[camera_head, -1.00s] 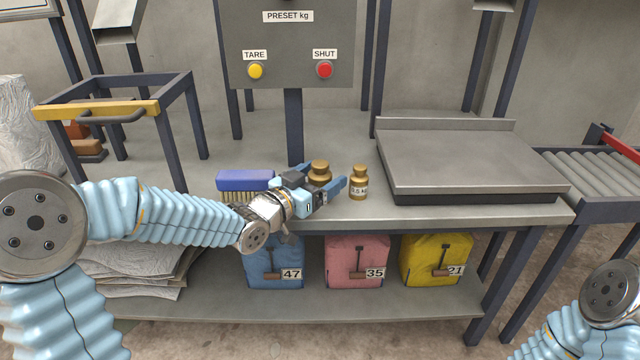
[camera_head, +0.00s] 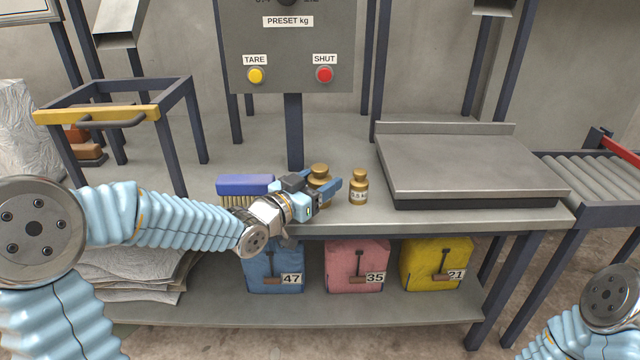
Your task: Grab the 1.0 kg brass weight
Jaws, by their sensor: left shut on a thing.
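A larger brass weight (camera_head: 319,171) stands on the grey bench, its knob and upper body showing behind my left gripper. My left gripper (camera_head: 326,188) is shut on this weight, with its fingers around the body. The gripper hides most of the weight's front, so I cannot read its label. A smaller brass weight (camera_head: 359,188) marked 0.5 stands just to the right, apart from the fingertips. My right gripper is out of view; only part of my right arm shows at the lower right.
A blue brush (camera_head: 245,187) lies just left of the gripper. A flat scale platform (camera_head: 460,160) stands on the bench (camera_head: 430,214) at right. A control panel (camera_head: 288,60) on a post rises behind. Blue, pink and yellow bags (camera_head: 357,262) sit on the lower shelf.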

